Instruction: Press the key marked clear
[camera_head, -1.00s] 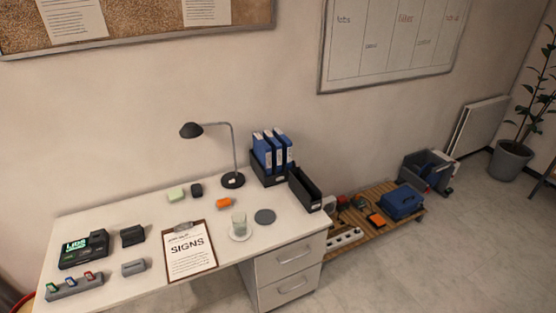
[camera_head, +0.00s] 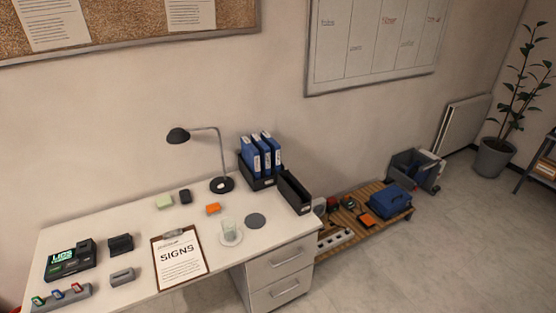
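A black device with a lit green screen (camera_head: 62,256), likely the laser marker, sits at the left end of the white desk (camera_head: 112,215). Small keys show at its right side, but their markings are too small to read, so I cannot tell which is marked clear. In front of it is a grey holder (camera_head: 62,298) with green, blue and red items. A dark block (camera_head: 121,243) and a grey block (camera_head: 122,276) stand to its right. Neither of my grippers is in view.
A clipboard reading SIGNS (camera_head: 181,262), a glass on a coaster (camera_head: 229,232) and a black lamp (camera_head: 221,184) are on the desk. Blue binders (camera_head: 262,156) stand at the back right. A wooden pallet (camera_head: 335,240) with tools lies beyond the desk. Open floor is at right.

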